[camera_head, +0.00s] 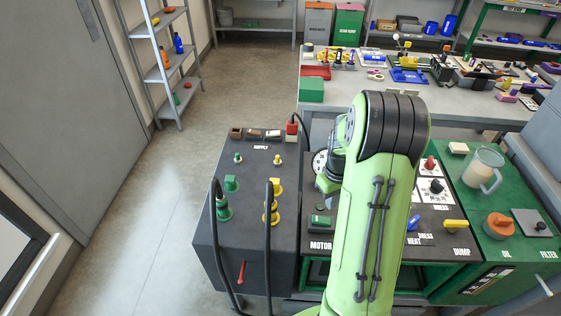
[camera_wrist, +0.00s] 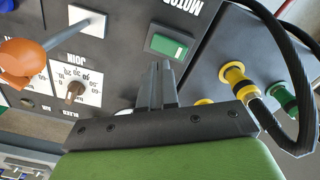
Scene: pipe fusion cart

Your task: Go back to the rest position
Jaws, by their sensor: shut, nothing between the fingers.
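My gripper (camera_wrist: 162,84) shows in the wrist view with its two dark fingers together and nothing between them. It hangs over the dark control panel (camera_wrist: 125,50), and its tips appear close to the green MOTOR switch (camera_wrist: 170,42); whether they touch it I cannot tell. The green MOTOR switch (camera_head: 320,222) shows just left of the arm.
Left of the panel, the supply block (camera_head: 225,165) carries green fittings (camera_head: 223,208), yellow fittings (camera_head: 271,208) and black hoses. To the right are a yellow DUMP handle (camera_head: 455,224), a clear jug (camera_head: 484,168) and an orange cap (camera_head: 499,225). A cluttered workbench (camera_head: 350,95) stands behind. Floor at left is clear.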

